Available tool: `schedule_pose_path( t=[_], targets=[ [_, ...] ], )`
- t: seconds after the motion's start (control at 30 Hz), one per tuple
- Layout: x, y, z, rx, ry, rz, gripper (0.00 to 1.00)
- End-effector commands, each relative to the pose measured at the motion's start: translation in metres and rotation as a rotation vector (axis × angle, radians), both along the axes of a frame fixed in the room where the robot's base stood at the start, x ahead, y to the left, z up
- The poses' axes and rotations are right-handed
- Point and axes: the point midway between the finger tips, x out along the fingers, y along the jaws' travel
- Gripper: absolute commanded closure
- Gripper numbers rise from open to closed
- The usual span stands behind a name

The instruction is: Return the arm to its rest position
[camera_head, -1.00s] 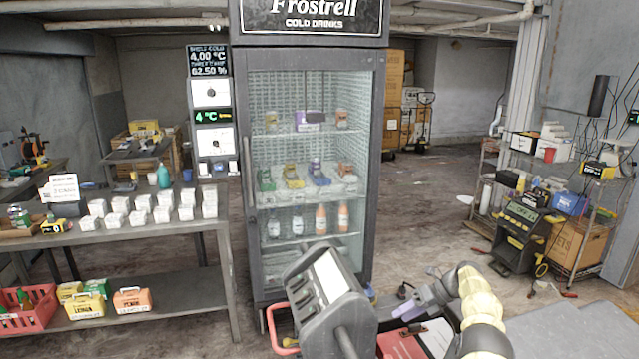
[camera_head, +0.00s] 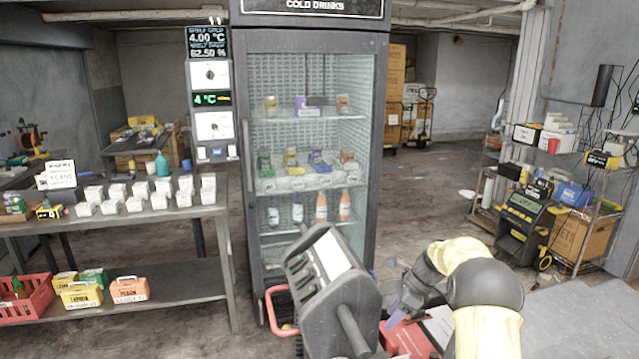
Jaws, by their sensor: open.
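My arm is in the lower right of the head view, with cream-yellow links and dark grey joints. It is bent at a large dark elbow joint. My gripper (camera_head: 394,309) is at the arm's far end, left of that joint. Its purple-grey fingers point down and left above a red surface, and nothing shows between them. They are partly hidden and small, but apart from the fridge. Whether the fingers touch the red surface I cannot tell.
A grey tilted console (camera_head: 325,270) stands close left of my gripper. A glass-door drinks fridge (camera_head: 309,22) is behind it. A grey table (camera_head: 110,222) with small white boxes is at left, a wire rack (camera_head: 601,212) at right. Open floor lies between fridge and rack.

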Motion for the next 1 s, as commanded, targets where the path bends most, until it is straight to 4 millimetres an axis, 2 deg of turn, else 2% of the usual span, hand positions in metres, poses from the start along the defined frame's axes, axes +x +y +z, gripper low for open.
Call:
schedule_pose_path(
  t=[0.03, 0.37, 0.7, 0.8, 1.0],
  targets=[
    [-0.012, 0.005, -0.008, -0.035, -0.033, 0.069, 0.54],
    [-0.098, 0.028, -0.028, -0.258, -0.246, 0.607, 0.54],
    [-0.206, 0.035, -0.06, -0.443, -0.418, 1.207, 0.54],
    [-0.231, 0.037, -0.068, -0.477, -0.453, 1.351, 0.54],
    [-0.267, 0.039, -0.081, -0.518, -0.498, 1.55, 0.54]
  ],
)
